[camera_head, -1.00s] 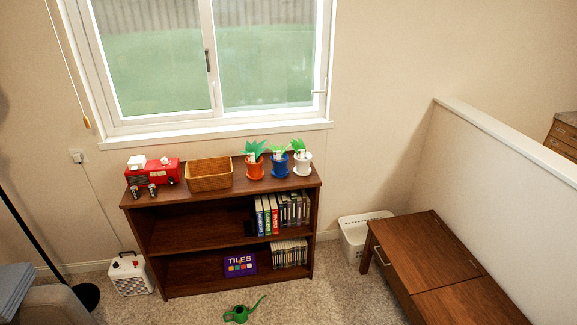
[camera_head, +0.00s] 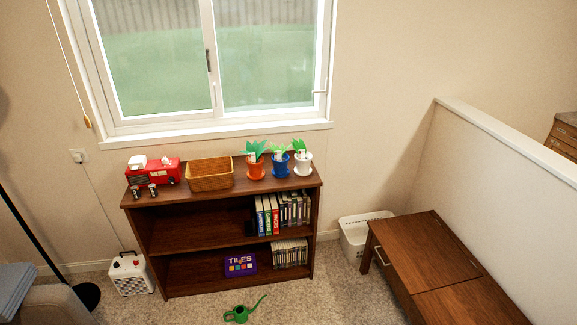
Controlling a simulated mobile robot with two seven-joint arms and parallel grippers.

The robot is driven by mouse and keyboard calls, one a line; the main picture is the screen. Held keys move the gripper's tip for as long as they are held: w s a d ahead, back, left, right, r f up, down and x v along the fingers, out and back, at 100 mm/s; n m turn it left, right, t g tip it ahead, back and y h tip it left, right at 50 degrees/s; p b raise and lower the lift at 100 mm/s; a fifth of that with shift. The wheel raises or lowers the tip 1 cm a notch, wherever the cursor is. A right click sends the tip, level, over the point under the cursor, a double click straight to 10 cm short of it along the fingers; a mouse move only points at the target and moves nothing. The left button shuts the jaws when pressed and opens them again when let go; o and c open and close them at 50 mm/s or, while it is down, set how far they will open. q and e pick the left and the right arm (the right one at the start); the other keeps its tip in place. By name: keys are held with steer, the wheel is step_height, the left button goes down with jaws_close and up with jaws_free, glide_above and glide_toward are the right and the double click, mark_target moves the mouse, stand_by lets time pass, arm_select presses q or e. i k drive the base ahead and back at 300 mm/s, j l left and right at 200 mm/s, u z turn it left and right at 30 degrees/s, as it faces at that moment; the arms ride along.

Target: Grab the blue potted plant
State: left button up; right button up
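The blue potted plant (camera_head: 281,166) stands upright on top of the brown bookshelf (camera_head: 225,196), toward its right end. It has a blue pot and green leaves. An orange potted plant (camera_head: 256,169) stands close on its left and a white potted plant (camera_head: 302,166) close on its right. Neither of my grippers shows in the head view.
A green watering can (camera_head: 240,312) lies on the carpet in front. A white bin (camera_head: 354,240) and a wooden bench (camera_head: 440,262) stand at the right. A floor lamp base (camera_head: 86,296) is at the left.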

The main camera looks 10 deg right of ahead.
mark_target(280, 160)
steer(key=i+j, duration=0.15)
steer(key=i, duration=1)
steer(key=j+u, duration=0.05)
